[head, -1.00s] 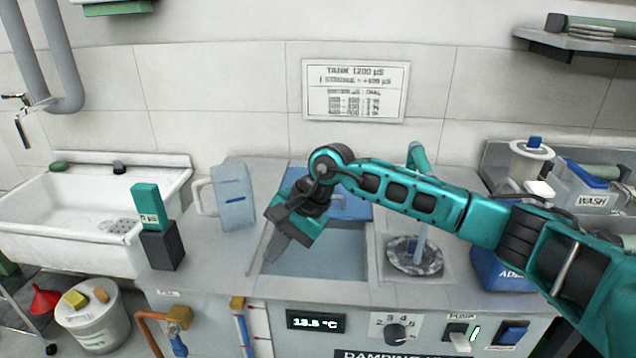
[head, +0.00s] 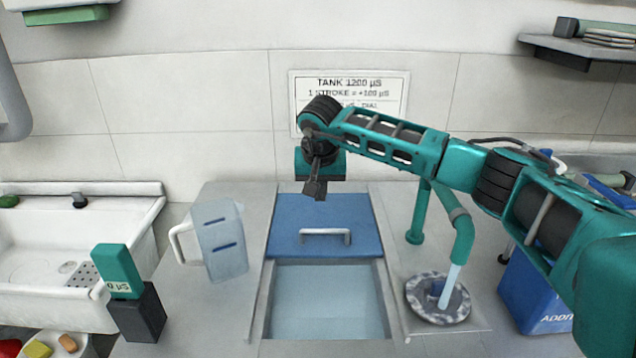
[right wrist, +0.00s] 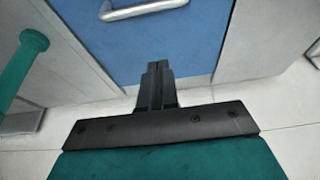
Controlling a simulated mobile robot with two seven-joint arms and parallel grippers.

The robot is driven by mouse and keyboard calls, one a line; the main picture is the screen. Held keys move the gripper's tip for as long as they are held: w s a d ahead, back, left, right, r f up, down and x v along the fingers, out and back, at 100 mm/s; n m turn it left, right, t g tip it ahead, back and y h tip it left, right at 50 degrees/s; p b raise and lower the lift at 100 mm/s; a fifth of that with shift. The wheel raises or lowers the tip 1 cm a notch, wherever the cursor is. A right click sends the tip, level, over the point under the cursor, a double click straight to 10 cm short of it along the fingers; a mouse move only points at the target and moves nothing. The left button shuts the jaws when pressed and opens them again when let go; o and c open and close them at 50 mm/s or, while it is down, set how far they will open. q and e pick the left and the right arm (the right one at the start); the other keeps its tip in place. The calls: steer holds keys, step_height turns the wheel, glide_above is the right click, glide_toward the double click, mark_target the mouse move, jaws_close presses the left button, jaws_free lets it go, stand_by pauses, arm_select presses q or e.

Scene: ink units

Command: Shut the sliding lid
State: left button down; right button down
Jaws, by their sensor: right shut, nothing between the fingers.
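The sliding lid (head: 290,220) is a blue panel with a metal bar handle (head: 326,233) near its front edge. It covers the back part of the tank opening; the front part is open and shows pale blue liquid (head: 325,300). In the right wrist view the lid (right wrist: 190,50) and its handle (right wrist: 140,10) lie beyond my fingers. My right gripper (head: 315,192) is shut and empty, fingers pointing down near the lid's back edge, behind the handle and apart from it. It also shows in the right wrist view (right wrist: 157,72). My left gripper is not in view.
A translucent jug (head: 222,245) stands left of the tank, and a teal meter (head: 117,270) in a dark block stands at front left. A teal spout (head: 462,240) over a round drain (head: 425,290) and a blue container (head: 530,290) are to the right. A white sink (head: 30,240) is at far left.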

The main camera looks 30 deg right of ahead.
mark_target(320, 240)
steer(key=x, duration=0.5)
steer(key=shift+f, duration=0.25)
steer(key=shift+s+a+f+p, duration=0.15)
steer(key=shift+s+a+p, duration=0.1)
steer(key=shift+s+a, duration=0.45)
steer(key=shift+s+a+f+p, duration=0.2)
steer(key=shift+s+a, duration=0.15)
steer(key=shift+s, duration=0.55)
